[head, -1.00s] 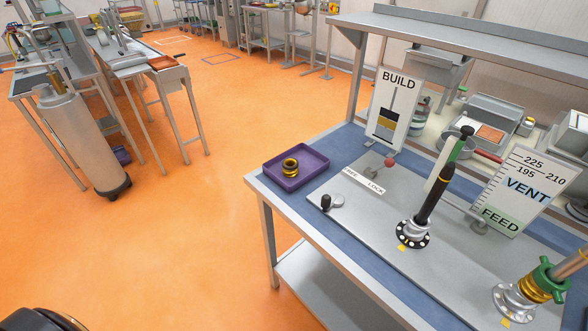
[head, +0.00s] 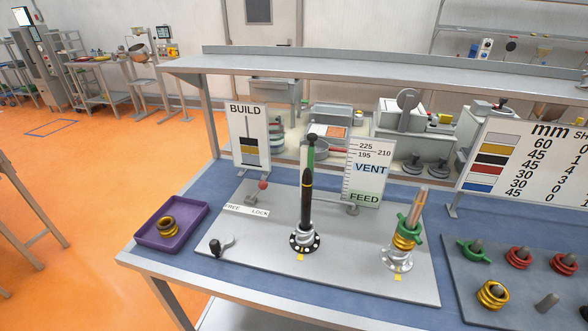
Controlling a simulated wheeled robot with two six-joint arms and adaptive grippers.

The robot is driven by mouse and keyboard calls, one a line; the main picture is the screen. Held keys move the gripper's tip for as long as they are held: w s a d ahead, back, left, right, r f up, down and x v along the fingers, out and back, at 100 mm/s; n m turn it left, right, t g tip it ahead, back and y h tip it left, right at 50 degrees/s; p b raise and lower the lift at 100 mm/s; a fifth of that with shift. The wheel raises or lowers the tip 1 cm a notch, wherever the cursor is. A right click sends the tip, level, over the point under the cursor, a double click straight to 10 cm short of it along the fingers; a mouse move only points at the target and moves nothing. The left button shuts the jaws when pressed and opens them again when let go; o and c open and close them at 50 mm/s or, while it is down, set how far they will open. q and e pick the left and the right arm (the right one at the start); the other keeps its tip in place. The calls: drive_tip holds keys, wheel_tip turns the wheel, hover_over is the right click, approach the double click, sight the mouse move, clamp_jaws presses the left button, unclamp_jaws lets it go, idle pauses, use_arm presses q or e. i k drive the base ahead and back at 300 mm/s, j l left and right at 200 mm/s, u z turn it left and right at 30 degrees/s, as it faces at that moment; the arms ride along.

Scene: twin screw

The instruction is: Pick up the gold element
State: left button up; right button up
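A gold ring-shaped element (head: 167,228), dark on its top, lies in a purple tray (head: 193,213) at the table's left end. Another gold element (head: 493,295) sits on the dark peg board (head: 455,262) at the right. A gold part (head: 405,239) is also on the right-hand shaft of the grey plate, under a green part (head: 411,222). Neither of my grippers is in view.
The grey plate (head: 265,270) carries an upright black shaft (head: 306,200), a black-knobbed lever (head: 215,247) and a red-knobbed lever (head: 263,184). BUILD (head: 249,119), VENT/FEED (head: 368,183) and colour-chart (head: 535,165) signs stand behind. Green and red elements sit on the peg board.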

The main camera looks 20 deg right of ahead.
sight(490, 301)
drive_tip(key=k+l+z, duration=0.1)
drive_tip(key=z, duration=1.9)
